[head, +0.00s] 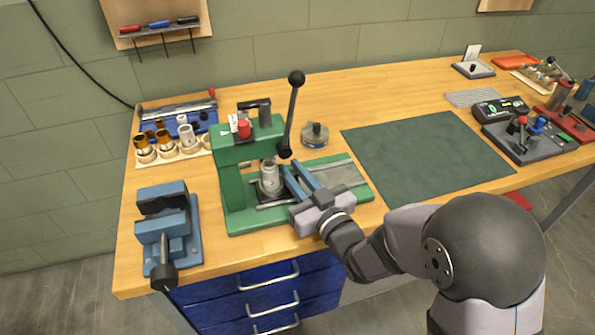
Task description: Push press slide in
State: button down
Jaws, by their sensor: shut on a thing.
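The green arbor press (231,178) stands on the bench with its black-knobbed lever (292,112) upright. The press slide (273,196), a dark carriage low on the green base, sits under the press head at the left end of the track. A grey metal cylinder (270,173) stands upright on it. My gripper (292,171) reaches in from the front right, its two blue fingers low over the base just right of the cylinder. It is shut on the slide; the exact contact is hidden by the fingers.
A blue vise (166,228) stands at the front left. A holder with several brass and grey parts (168,150) is behind it. A small round metal piece (315,135) lies right of the lever. The dark green mat (425,155) on the right is bare.

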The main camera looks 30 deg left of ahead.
jog(key=c, duration=1.9)
grip_release()
jog(key=shift+s+a, duration=0.25)
jog(key=shift+d, duration=0.2)
jog(key=shift+s+d, duration=0.15)
jog(key=shift+d, duration=0.1)
jog(key=v, duration=0.4)
jog(key=shift+s+d+r, duration=0.1)
jog(key=shift+d+r, duration=0.1)
jog(key=shift+d, duration=0.05)
jog(key=shift+s+d+p, duration=0.15)
jog(key=shift+d+p, duration=0.05)
jog(key=shift+p, duration=0.3)
jog(key=shift+s+d+f+p, duration=0.15)
jog(key=shift+s+d+p, duration=0.35)
jog(key=shift+p, duration=0.45)
jog(key=shift+w+d, duration=0.1)
